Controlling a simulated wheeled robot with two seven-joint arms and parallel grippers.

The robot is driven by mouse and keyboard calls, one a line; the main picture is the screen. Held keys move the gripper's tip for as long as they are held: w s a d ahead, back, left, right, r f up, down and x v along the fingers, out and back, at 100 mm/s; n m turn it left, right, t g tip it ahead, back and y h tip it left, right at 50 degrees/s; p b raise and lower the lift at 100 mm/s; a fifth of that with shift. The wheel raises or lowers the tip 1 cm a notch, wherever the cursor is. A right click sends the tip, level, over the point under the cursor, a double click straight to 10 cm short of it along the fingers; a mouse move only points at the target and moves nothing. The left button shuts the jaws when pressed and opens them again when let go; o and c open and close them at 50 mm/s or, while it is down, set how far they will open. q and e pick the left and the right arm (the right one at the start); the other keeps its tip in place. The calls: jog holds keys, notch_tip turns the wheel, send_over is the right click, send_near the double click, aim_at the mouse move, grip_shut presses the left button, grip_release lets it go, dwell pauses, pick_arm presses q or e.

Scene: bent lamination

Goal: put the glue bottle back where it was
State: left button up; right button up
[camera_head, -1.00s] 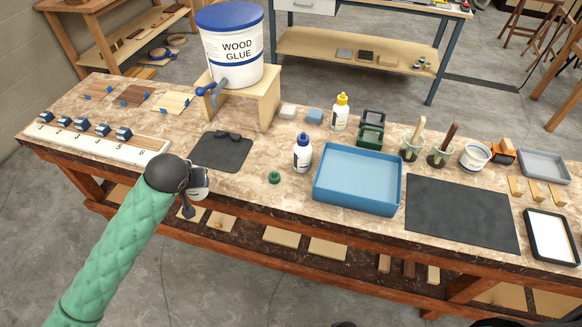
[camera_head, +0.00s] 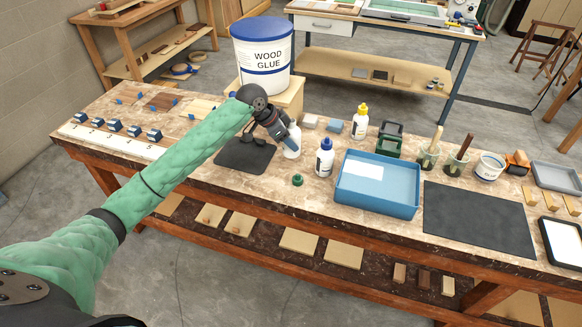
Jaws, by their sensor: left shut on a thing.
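My left gripper (camera_head: 280,131) reaches over the bench and is shut on a white bottle (camera_head: 292,144), beside the dark mat. The jaws and wrist hide the bottle's top; I cannot tell whether its base touches the bench. A white bottle with a blue cap (camera_head: 325,159) stands upright to its right. A white bottle with a yellow cap (camera_head: 360,121) stands further back. A wood glue bucket (camera_head: 263,60) with a blue lid sits on a wooden stand behind the gripper. My right gripper is not in view.
The dark mat (camera_head: 240,158) lies under my forearm's end. A green cap (camera_head: 297,180) lies in front of the bottles. A blue tray (camera_head: 372,203) stands to the right, with a pale rectangle inside. A black mat (camera_head: 478,219) lies bare further right.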

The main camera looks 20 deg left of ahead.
pick_arm(q)
jog(key=shift+w+a+r+m, duration=0.4)
jog(key=shift+w+r+m, duration=0.1)
jog(key=shift+w+r, duration=0.3)
jog(key=shift+w+g, duration=0.2)
jog(key=shift+g, duration=0.1)
jog(key=shift+a+f, duration=0.1)
jog(key=shift+f, duration=0.15)
notch_tip(320, 180, down, 5)
jog(key=shift+r+p, duration=0.1)
jog(key=shift+p, duration=1.05)
jog(key=shift+f+p, duration=0.75)
jog(key=shift+f, duration=1.5)
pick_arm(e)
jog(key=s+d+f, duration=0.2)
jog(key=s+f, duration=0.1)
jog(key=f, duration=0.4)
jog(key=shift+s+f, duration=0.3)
pick_arm(q)
jog(key=shift+f, duration=0.1)
jog(key=o, duration=1.2)
jog(key=shift+a, duration=0.1)
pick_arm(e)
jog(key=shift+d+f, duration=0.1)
